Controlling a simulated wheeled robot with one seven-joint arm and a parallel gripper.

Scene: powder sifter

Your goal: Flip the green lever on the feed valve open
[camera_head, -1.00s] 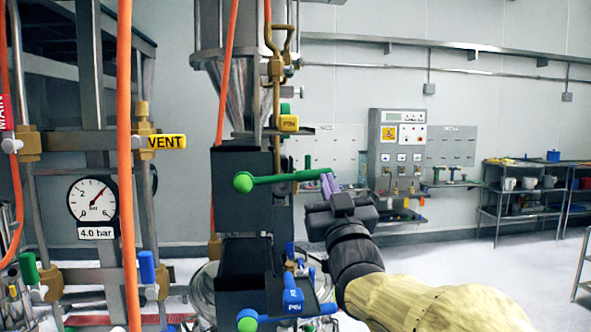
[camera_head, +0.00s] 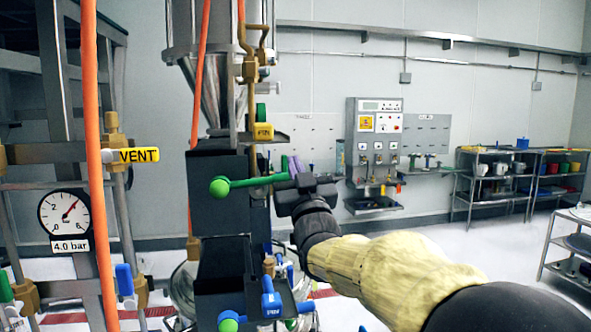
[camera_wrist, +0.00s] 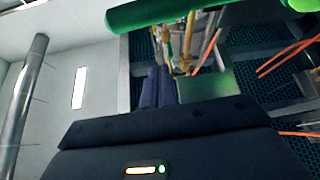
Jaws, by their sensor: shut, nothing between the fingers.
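The green lever (camera_head: 255,181) is a bar reaching right from a round green knob on the dark valve block (camera_head: 221,163) in the head view. It lies near level, its right end slightly higher. My gripper (camera_head: 291,163) is at the lever's right end, its purple fingers shut and empty, pointing up beside the bar. The gripper hides part of the lever's end. In the wrist view the shut fingers (camera_wrist: 154,84) point towards a thick green bar (camera_wrist: 165,10) across the top. I cannot tell whether they touch it.
Below is a second valve with a blue handle (camera_head: 270,302). An orange hose (camera_head: 97,190) and a pressure gauge (camera_head: 64,214) stand left. A steel hopper (camera_head: 212,85) is above. A control panel (camera_head: 376,140) is on the back wall. Open floor lies to the right.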

